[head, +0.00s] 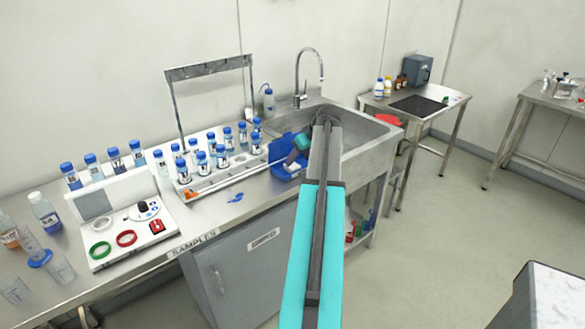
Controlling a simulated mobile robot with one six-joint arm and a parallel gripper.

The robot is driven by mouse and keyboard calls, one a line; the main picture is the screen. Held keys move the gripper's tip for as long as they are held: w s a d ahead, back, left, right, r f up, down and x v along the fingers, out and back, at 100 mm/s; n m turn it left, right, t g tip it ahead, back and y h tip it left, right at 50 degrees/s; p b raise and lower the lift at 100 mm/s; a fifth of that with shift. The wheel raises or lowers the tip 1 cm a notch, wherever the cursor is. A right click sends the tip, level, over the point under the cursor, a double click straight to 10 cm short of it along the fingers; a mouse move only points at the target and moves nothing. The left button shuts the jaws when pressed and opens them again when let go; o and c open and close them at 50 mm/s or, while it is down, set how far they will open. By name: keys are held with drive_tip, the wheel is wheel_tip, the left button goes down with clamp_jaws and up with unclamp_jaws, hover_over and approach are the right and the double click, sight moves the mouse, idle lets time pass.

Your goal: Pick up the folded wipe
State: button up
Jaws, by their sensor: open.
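I cannot pick out the folded wipe for certain. A small flat blue piece (236,197) lies on the steel counter in front of the sample rack; its kind is unclear. A blue tray (275,150) stands at the left edge of the sink, and a small pale patch shows in it, too small to name. My gripper (289,160) is small in the head view, at the blue tray, pointing down and left. It is open, and I see nothing held in it. My arm hides part of the sink.
A white rack (217,182) with several blue-capped vials stands left of the tray under a metal frame (208,68). A white panel (125,222) with coloured rings is further left. The sink (365,150) and tall faucet (299,80) are close to my arm.

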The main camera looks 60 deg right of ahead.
sight(294, 166)
drive_tip(key=shift+p+x, duration=0.7)
drive_tip(key=shift+x, duration=0.5)
drive_tip(key=shift+p+x, duration=0.3)
drive_tip(key=shift+x, duration=1.1)
drive_tip(key=shift+w+r, duration=0.1)
drive_tip(key=c, duration=1.1)
